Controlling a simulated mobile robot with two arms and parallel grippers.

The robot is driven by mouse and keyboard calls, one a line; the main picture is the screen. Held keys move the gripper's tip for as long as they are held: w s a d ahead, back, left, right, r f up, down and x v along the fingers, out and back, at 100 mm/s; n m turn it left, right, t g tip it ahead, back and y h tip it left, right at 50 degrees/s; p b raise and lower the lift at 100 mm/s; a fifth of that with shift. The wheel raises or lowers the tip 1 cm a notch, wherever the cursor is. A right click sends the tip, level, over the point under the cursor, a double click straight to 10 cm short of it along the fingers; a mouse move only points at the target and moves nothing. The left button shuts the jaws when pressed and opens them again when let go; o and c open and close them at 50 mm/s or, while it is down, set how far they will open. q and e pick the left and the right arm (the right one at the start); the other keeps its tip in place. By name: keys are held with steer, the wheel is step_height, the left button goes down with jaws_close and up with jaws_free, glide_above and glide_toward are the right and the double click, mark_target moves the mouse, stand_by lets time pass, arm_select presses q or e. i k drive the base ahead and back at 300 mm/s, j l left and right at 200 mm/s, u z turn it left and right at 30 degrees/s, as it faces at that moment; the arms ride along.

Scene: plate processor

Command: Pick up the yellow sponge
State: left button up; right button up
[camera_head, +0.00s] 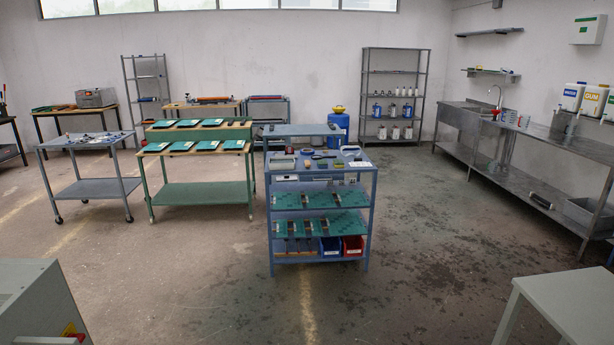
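A small yellowish block (308,164), which looks like the yellow sponge, lies on the top shelf of the blue cart (272,200) in the middle of the room. It is small in the picture, so its exact shape is hard to tell. A grey tray (283,163) is to its left, and a small dark item (321,164) is close to its right. Neither of my grippers is in view.
Open concrete floor (200,290) lies in front of the cart. A pale machine (40,300) stands at the lower left and a white table (575,300) at the lower right. A green cart (205,193) is left of the blue cart; a steel sink counter (540,150) runs along the right wall.

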mark_target(336, 163)
steer(key=i, duration=3.8)
steer(key=i+z, duration=0.2)
steer(key=i, duration=0.35)
steer(key=i+j+z, duration=0.15)
steer(key=i, duration=0.4)
steer(key=i+j+z, duration=0.2)
steer(key=i, duration=0.35)
steer(key=i+j, duration=0.05)
